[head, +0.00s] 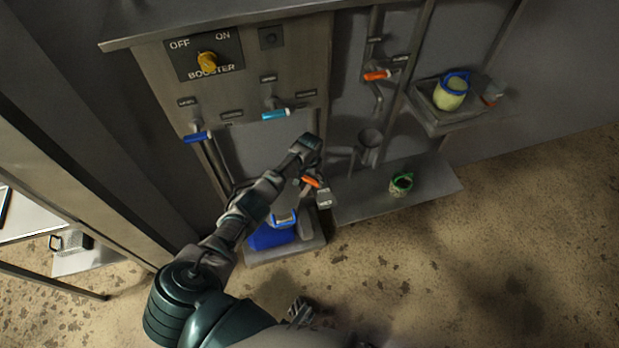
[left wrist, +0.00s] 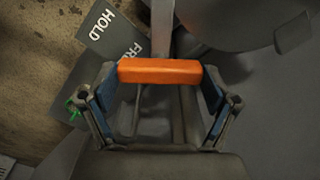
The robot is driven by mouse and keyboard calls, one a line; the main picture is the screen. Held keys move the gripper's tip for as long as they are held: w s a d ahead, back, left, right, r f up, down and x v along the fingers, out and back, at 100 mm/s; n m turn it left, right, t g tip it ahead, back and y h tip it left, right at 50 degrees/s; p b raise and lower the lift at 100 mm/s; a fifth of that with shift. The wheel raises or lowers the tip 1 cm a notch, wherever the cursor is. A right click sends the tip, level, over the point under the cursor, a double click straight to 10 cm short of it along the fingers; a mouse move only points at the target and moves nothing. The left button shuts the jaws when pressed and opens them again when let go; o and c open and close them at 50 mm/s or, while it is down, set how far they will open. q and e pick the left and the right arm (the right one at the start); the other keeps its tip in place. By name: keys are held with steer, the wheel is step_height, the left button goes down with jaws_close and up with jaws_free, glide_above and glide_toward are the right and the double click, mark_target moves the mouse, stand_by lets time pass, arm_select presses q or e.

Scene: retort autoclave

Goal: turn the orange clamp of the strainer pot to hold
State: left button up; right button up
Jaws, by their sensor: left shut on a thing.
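The orange clamp (left wrist: 160,71) spans between the two fingers of my left gripper (left wrist: 158,88) in the left wrist view, touching both. The gripper is shut on it. Beside it a grey plate (left wrist: 92,38) reads HOLD, with a second word partly hidden that starts FR. In the head view my left gripper (head: 307,172) points down at the orange clamp (head: 312,182), with the label plate (head: 324,198) just below right.
A panel above holds a yellow booster knob (head: 206,62), a blue handle (head: 197,137) and a cyan handle (head: 275,115). Another orange handle (head: 377,75) is at upper right. A green-rimmed pot (head: 401,184) stands on the low shelf (head: 440,180). A blue container (head: 270,236) sits below my arm.

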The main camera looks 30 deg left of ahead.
mark_target(310, 179)
arm_select(q)
steer(key=m, duration=0.3)
steer(key=shift+s+f+m, duration=0.1)
steer(key=shift+m, duration=0.2)
steer(key=m, duration=0.3)
steer(key=shift+p, duration=0.35)
steer(key=shift+m, duration=0.9)
arm_select(e)
steer(key=shift+f, duration=1.3)
arm_select(q)
steer(key=o, duration=0.9)
steer(key=shift+a, duration=0.1)
arm_select(e)
steer(key=shift+a, duration=0.1)
steer(key=shift+w, duration=0.1)
arm_select(q)
steer(key=shift+r, duration=0.4)
step_height(310, 179, up, 11)
